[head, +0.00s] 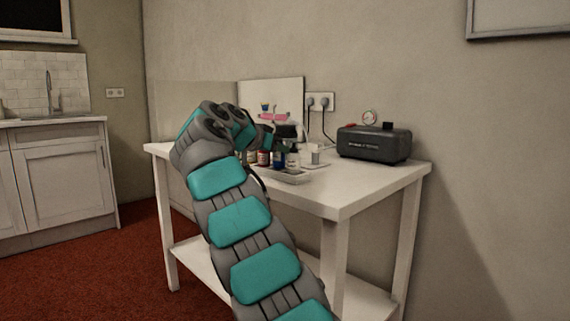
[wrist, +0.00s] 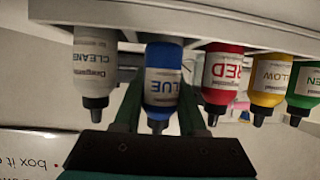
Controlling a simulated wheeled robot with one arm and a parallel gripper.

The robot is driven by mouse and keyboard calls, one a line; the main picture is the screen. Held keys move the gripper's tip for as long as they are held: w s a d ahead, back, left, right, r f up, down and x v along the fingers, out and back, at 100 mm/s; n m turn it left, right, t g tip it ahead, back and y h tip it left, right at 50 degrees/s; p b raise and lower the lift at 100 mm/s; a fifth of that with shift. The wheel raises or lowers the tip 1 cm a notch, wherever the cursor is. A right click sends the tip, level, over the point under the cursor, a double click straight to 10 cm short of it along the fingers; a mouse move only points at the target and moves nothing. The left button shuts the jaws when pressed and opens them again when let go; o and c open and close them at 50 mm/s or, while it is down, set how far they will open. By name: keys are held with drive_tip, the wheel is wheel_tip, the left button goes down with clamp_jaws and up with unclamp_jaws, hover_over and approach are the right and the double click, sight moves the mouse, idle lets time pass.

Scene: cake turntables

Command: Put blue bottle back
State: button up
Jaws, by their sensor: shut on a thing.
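The blue bottle (wrist: 162,82) is in the middle of the wrist view, which shows the bottles cap-down in the picture. My gripper (wrist: 160,92) has a finger on each side of it and is shut on it. The blue bottle also shows small in the head view (head: 279,158), below my gripper (head: 287,133). It is in line with the other bottles, between a white cleaner bottle (wrist: 95,62) and a red bottle (wrist: 222,75). Its base end meets the pale rack (wrist: 200,27) in the picture; I cannot tell whether it is seated or slightly lifted.
Yellow (wrist: 268,80) and green (wrist: 303,92) bottles continue the row at right. The red bottle is close beside my finger. On the white table (head: 372,188) there are a pale tray (head: 292,179) and a dark machine (head: 373,144). A board (head: 285,92) stands behind. The table's front right is clear.

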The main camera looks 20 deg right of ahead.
drive_tip(key=shift+f, duration=0.75)
drive_tip(key=shift+f+b, duration=0.1)
drive_tip(key=shift+b, duration=0.2)
drive_tip(key=shift+f, duration=0.15)
drive_tip(key=o, duration=0.6)
drive_tip(key=shift+r, duration=0.2)
drive_tip(key=shift+r, duration=0.15)
drive_tip(key=p+v, duration=0.1)
drive_tip(key=v, duration=1.1)
